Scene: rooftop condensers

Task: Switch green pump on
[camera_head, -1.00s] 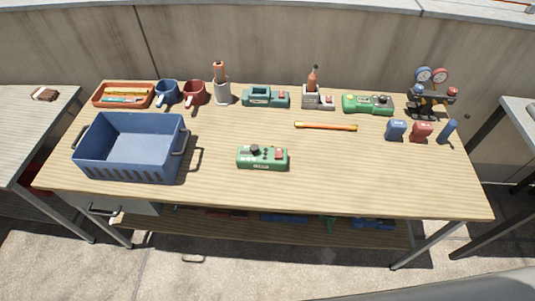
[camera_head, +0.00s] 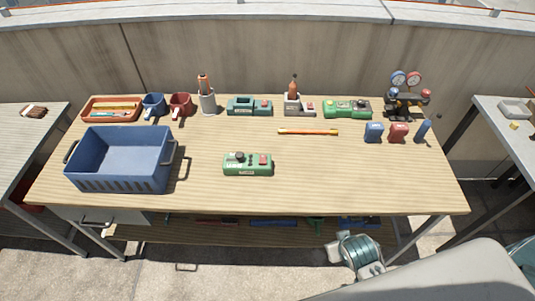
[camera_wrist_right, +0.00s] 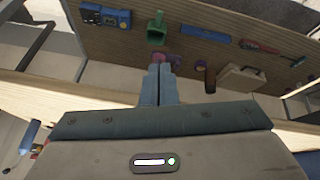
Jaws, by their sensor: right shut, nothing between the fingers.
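A green box with a black knob and a red button (camera_head: 247,163) stands at the front middle of the workbench in the head view. Another green device with a red part (camera_head: 347,109) stands in the back row to the right. I cannot tell from its label which one is the pump, nor the switch state. My right gripper (camera_wrist_right: 160,72) is shut and empty in the right wrist view, with the lower shelf and its items beyond it. In the head view only part of my right arm shows, at the bottom right. My left gripper is not in view.
A blue crate (camera_head: 120,160) stands on the workbench (camera_head: 330,180) at left. An orange-yellow stick (camera_head: 308,132) lies behind the front green box. A teal device (camera_head: 249,106), mugs, bottles and a gauge set (camera_head: 406,90) line the back. The bench's front right is clear.

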